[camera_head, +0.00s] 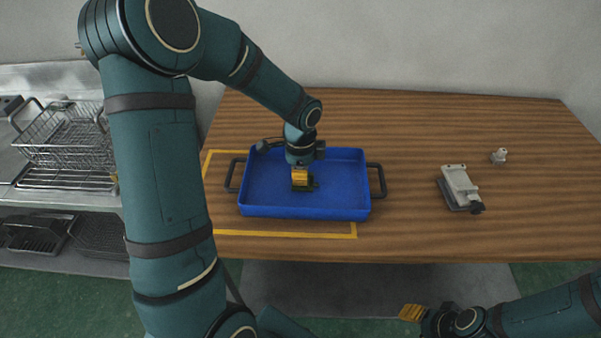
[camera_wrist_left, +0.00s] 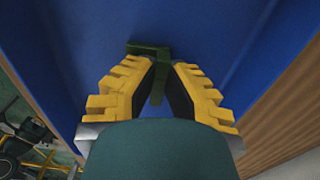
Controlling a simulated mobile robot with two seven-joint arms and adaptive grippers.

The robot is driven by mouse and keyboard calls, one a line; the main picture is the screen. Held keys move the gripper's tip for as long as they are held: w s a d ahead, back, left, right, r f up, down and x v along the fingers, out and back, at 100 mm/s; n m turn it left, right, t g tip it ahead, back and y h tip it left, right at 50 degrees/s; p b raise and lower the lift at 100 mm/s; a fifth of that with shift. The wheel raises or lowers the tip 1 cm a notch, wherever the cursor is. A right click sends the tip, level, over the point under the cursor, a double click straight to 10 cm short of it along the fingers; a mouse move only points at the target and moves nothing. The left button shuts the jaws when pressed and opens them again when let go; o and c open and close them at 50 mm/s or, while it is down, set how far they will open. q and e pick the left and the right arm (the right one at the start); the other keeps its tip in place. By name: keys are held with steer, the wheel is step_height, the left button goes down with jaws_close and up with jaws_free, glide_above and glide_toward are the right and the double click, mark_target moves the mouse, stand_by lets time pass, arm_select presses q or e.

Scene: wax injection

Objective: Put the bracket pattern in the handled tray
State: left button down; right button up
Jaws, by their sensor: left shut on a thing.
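The handled tray (camera_head: 345,190) is blue with a dark handle at each end and sits on the wooden table. My left gripper (camera_head: 301,184) points down inside the tray's outline, near its middle. It is shut on the dark green bracket pattern (camera_head: 312,183), which is partly hidden by the yellow fingers. In the left wrist view the bracket pattern (camera_wrist_left: 150,50) shows between and beyond the fingertips, over the blue tray floor (camera_wrist_left: 215,35). I cannot tell whether it touches the floor. My right gripper (camera_head: 410,312) is low at the front, off the table; its opening is unclear.
A yellow outline (camera_head: 290,234) is marked on the table around the tray. A grey-white device (camera_head: 460,188) and a small white part (camera_head: 498,156) lie at the right. A wire basket (camera_head: 65,140) stands on a rack at the left. The table between tray and device is clear.

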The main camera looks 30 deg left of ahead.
arm_select(q)
steer(key=c, duration=1.1)
jaws_free()
steer(key=shift+f, duration=0.1)
steer(key=shift+c, duration=0.2)
step_height(320, 180, up, 12)
steer(key=p, duration=0.3)
steer(key=shift+r, duration=0.2)
